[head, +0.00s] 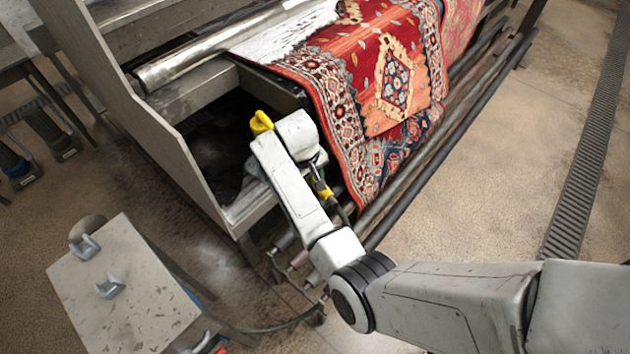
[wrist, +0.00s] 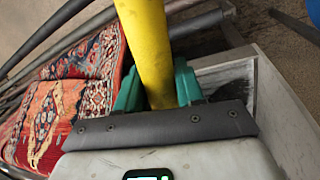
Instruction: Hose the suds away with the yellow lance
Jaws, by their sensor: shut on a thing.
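The yellow lance shows in the wrist view (wrist: 150,45), running up from between the green fingers of my gripper (wrist: 158,88), which are shut on it. In the head view, yellow parts of the lance (head: 261,122) show beside my wrist, in front of the machine's open end; my arm hides much of the rest. White suds (head: 283,40) lie on the far left part of the red patterned rug (head: 425,75), beside the metal roller. The rug also shows in the wrist view (wrist: 55,125), left of my gripper. No water stream is visible.
The scrubber's metal side panel (head: 150,120) and roller (head: 200,52) stand left of the rug. A worn table (head: 125,290) with grey brackets is at lower left. Pipes run along the rug's front edge. Open floor (head: 490,170) and a drain grate (head: 590,150) lie right.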

